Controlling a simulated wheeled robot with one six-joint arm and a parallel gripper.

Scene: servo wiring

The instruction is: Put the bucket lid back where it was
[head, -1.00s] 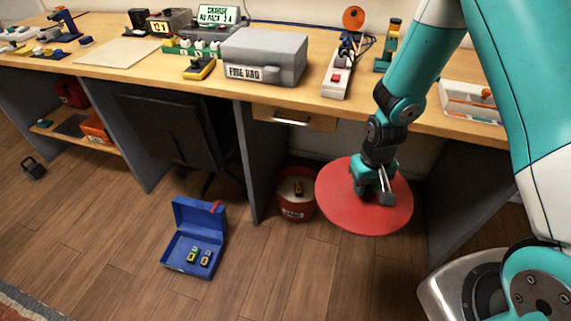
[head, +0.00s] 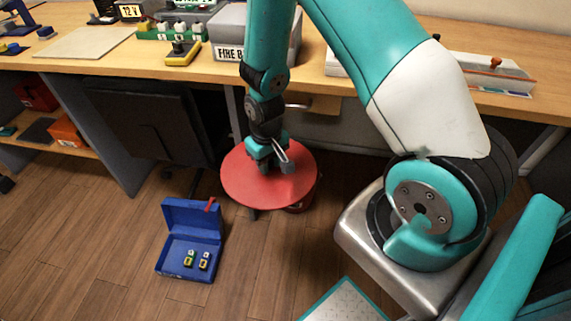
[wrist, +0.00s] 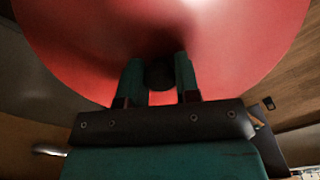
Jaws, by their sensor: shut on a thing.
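The bucket lid (head: 240,186) is a wide flat red disc in the head view, and it fills much of the wrist view (wrist: 75,40). My gripper (head: 272,166) is shut on the dark knob at its middle, and the fingers (wrist: 160,78) stand on either side of the knob. I cannot tell whether the lid touches the bucket.
An open blue toolbox (head: 177,250) with small servos stands on the floor at the left. The workbench (head: 330,88) with its drawer (head: 314,104) is behind the arm. A grey case marked FIRE (head: 228,30) stands on it. Wooden floor (head: 110,260) is clear at front left.

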